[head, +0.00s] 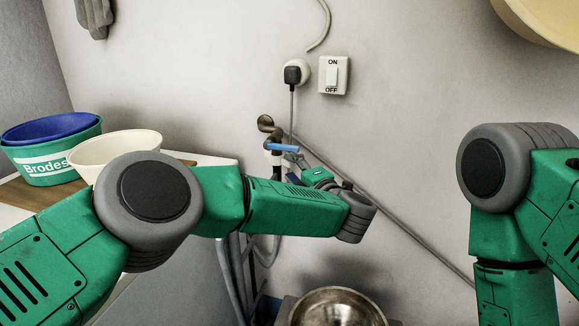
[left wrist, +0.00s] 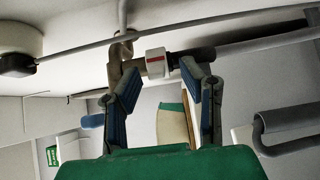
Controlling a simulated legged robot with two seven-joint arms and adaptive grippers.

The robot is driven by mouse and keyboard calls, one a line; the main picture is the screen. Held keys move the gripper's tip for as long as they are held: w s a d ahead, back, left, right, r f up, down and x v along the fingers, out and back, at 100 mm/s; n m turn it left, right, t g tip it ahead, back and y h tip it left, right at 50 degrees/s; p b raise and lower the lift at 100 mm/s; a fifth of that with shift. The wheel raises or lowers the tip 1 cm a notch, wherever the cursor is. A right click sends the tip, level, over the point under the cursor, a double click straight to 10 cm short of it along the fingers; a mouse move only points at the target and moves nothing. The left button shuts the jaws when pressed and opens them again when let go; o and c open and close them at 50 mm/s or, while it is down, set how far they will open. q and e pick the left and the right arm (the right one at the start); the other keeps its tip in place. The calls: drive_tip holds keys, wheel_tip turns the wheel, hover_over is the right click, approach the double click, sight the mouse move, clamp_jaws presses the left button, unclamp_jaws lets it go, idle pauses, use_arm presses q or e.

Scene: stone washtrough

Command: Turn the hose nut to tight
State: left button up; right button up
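The hose nut (left wrist: 155,62) is a white collar with a red mark, seen in the left wrist view on a pipe by the wall. My left gripper (left wrist: 162,72) has its two blue-padded fingers spread apart. The nut shows in the gap at the fingertips; I cannot tell whether either finger touches it. In the head view my left gripper (head: 293,163) is beside the tap, just below its blue lever (head: 282,147), and the nut cannot be made out there. My right gripper is out of view; only the right arm's links show.
A metal bowl (head: 337,309) stands below. A cream basin (head: 116,148) and a green tub (head: 51,158) with a blue one inside sit at left. A plug (head: 293,74) and a switch (head: 332,75) are on the wall. A grey pipe (head: 385,205) slopes along the wall.

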use_arm(q)
drive_tip(key=v, duration=0.9)
drive_tip(key=shift+s+d, duration=0.3)
drive_tip(key=shift+s, duration=0.05)
drive_tip(key=shift+f, duration=0.15)
